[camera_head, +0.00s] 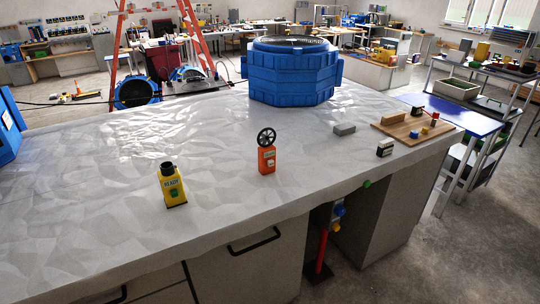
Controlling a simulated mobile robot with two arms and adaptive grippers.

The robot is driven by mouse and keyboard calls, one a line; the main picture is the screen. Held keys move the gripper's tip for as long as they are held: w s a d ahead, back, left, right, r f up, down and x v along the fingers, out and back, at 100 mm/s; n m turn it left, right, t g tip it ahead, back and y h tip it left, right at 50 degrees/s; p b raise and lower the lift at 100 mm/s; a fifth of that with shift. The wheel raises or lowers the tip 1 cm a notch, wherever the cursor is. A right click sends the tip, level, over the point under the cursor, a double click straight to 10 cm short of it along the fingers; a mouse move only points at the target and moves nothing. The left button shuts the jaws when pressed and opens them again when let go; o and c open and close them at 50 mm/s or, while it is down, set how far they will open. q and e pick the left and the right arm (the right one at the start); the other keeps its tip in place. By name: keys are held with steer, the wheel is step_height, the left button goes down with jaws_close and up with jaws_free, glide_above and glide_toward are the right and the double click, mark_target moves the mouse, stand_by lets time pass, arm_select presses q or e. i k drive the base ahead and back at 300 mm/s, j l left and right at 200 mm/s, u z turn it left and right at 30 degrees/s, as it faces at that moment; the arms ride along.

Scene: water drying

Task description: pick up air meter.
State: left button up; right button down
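An orange handheld meter (267,160) with a black spoked fan wheel (266,136) on top stands upright on the worktable (110,220); its look fits the air meter. A yellow device (172,187) with a black top and a green label stands upright to its left and nearer the front. The two devices are apart. Neither of my grippers shows in the head view.
A large blue round-topped unit (292,72) stands at the table's back. A grey block (344,129), a small black-and-white box (385,147) and a wooden board (414,127) lie to the right. A blue object (8,125) is at the left edge. The table around both devices is clear.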

mark_target(267, 152)
steer(key=i+l+u, duration=0.1)
steer(key=l, duration=0.25)
steer(key=i+l, duration=0.2)
steer(key=l, duration=0.2)
steer(key=i+l+u, duration=0.15)
steer(key=l, duration=0.25)
steer(key=i+l+u, duration=0.1)
steer(key=l, duration=0.3)
